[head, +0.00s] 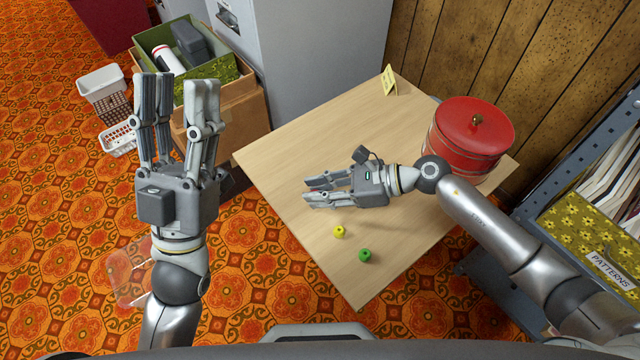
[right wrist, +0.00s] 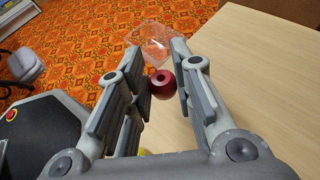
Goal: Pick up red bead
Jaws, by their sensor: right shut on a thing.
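The red bead (right wrist: 162,84), round with a hole, sits between the fingers of my right gripper (right wrist: 160,85) in the right wrist view. In the head view my right gripper (head: 308,192) is low over the table, pointing left, and mostly hides the bead. It is shut on the bead. I cannot tell whether the bead still touches the tabletop. My left gripper (head: 175,100) is left of the table with its fingers pointing up, apart and empty.
A yellow bead (head: 339,231) and a green bead (head: 365,255) lie on the wooden table (head: 290,150). A red round tin (head: 468,140) and a small yellow card (head: 389,80) stand towards the back. A clear container (head: 128,280) shows at left, beyond the table.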

